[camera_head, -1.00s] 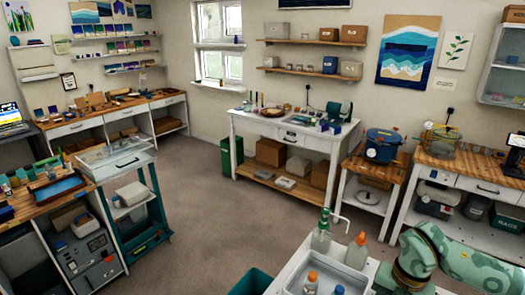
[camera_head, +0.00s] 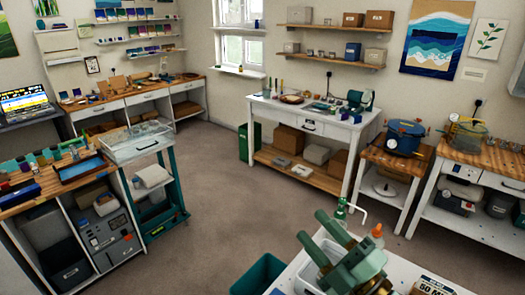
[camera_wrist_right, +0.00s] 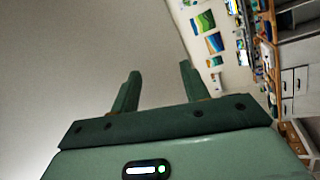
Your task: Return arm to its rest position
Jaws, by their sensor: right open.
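My right gripper (camera_head: 311,225) is in the lower right of the head view, above the white table with the tray (camera_head: 306,284). Its two green fingers point up and to the left. They stand apart with nothing between them. In the right wrist view the open gripper (camera_wrist_right: 159,75) shows two spread fingers against a plain wall, with nothing held. My right arm's links run off toward the bottom of the head view. My left arm and left gripper do not show.
A spray bottle (camera_head: 341,215) and an orange-capped bottle (camera_head: 376,236) stand close to the right gripper. A teal bin (camera_head: 258,272) is on the floor beside the table. A white workbench (camera_head: 290,108) stands at the back. The carpet (camera_head: 225,185) in the middle is clear.

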